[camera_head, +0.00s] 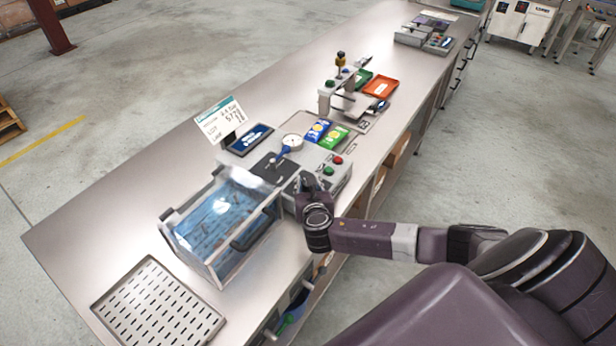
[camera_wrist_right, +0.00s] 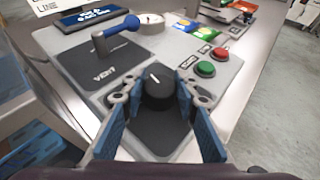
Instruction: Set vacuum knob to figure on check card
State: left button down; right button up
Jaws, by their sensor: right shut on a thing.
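The black vacuum knob (camera_wrist_right: 158,88) with a white pointer line sits on a dark plate of the grey control box (camera_wrist_right: 238,50). My right gripper (camera_wrist_right: 154,97) has its blue-padded fingers on both sides of the knob and is shut on it. My left gripper is not in view.
A clear-lidded tank (camera_head: 222,222) stands left of the box. A blue-handled vent lever (camera_wrist_right: 122,27), a gauge (camera_wrist_right: 150,22), a green button (camera_wrist_right: 205,69) and a red button (camera_wrist_right: 220,54) are close to the knob. A slotted tray (camera_head: 158,300) lies at the near left.

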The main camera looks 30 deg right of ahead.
jog(key=shift+r+m+g+h, duration=0.1)
jog(key=shift+m+g+h, duration=0.3)
jog(key=shift+m+h, duration=0.2)
jog(key=shift+h+p, duration=0.3)
jog(key=o, duration=1.1)
jog(key=shift+w, duration=0.1)
jog(key=shift+o, duration=0.2)
jog(key=v, duration=1.2)
